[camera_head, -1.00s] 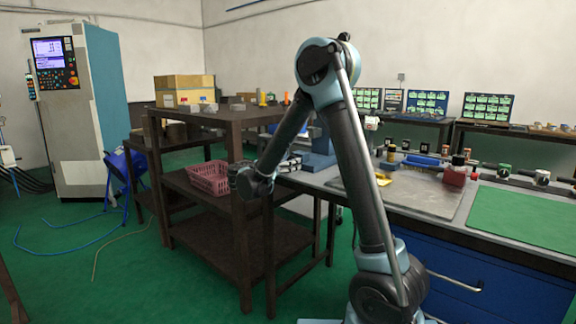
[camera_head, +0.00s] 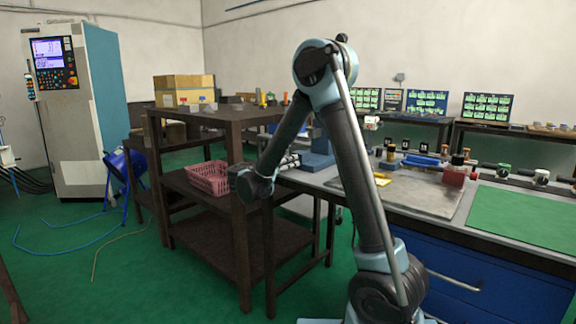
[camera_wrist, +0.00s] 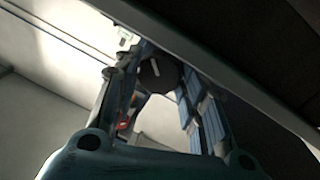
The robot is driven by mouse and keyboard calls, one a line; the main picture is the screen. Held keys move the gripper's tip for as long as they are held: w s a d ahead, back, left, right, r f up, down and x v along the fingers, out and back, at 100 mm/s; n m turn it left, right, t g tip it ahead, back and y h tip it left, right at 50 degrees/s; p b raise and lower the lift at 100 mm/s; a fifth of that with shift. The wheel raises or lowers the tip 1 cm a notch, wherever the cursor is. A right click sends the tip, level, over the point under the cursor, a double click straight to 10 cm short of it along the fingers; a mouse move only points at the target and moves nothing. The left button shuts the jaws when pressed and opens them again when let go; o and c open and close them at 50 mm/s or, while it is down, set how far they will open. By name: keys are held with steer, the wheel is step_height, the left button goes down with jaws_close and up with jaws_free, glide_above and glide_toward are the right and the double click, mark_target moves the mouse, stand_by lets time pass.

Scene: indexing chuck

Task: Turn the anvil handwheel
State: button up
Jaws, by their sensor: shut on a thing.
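My gripper (camera_wrist: 152,98) has a dark round part, which looks like the anvil handwheel (camera_wrist: 160,74), between its fingers in the wrist view. A pale bar shows on that dark face. The fingers are shut on it, though the exact contact is in shadow. In the head view my gripper (camera_head: 291,160) reaches right from my wrist, over the left end of the workbench, to a blue bench device (camera_head: 318,158). The handwheel is too small or hidden to make out there, and my arm covers part of the device's surroundings.
A dark shelf rack (camera_head: 228,116) with a pink basket (camera_head: 209,178) stands close left of my gripper. The workbench (camera_head: 450,229) carries a grey plate, a green mat (camera_head: 525,216) and several small tools. A dark overhanging edge (camera_wrist: 215,72) runs close beside the fingers in the wrist view.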

steer(key=shift+w+a+n, duration=0.1)
steer(key=shift+n, duration=1.1)
steer(key=o, duration=1.1)
steer(key=shift+c, duration=0.2)
steer(key=shift+f, duration=0.1)
steer(key=v, duration=0.8)
